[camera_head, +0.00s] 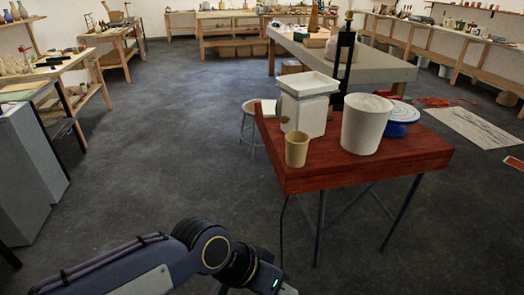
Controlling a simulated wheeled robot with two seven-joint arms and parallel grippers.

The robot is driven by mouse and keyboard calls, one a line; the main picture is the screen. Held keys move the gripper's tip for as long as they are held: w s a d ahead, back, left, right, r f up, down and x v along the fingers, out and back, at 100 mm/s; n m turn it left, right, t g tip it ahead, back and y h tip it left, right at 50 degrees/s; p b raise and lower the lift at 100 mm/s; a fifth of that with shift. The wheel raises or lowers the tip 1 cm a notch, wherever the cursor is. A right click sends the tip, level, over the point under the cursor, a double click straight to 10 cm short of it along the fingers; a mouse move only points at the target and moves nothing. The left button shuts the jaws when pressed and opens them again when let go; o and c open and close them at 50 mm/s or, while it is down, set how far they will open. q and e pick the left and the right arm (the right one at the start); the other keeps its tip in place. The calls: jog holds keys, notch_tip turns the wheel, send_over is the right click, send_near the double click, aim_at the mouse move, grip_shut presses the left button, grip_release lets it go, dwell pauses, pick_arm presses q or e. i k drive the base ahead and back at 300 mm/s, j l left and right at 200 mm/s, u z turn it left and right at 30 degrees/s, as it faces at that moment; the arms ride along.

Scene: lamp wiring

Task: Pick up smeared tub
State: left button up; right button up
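A large white round tub (367,124) stands upright on the red-brown wooden table (405,158) at right of centre; it is wider at the top. Smears on it are too small to make out. Left of it is a pale square container (305,113) with a white tray-like top (308,84). A small tan cup (296,149) stands in front of that container at the table's left edge. My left arm comes in at the bottom left, well short of the table; its fingers are cut off by the lower edge. My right gripper is not in view.
A dark cord (282,235) hangs at the table's left. A stool (249,122) is beside the table. The floor (185,130) to the left is clear.

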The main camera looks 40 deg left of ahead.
aim_at(296, 150)
jog(key=u, duration=2.45)
jog(key=k+u, duration=0.1)
jog(key=u, duration=1.35)
jog(key=k+j+u, duration=0.4)
jog(key=z, duration=2.85)
jog(key=i+u, duration=0.1)
jog(key=i, duration=0.4)
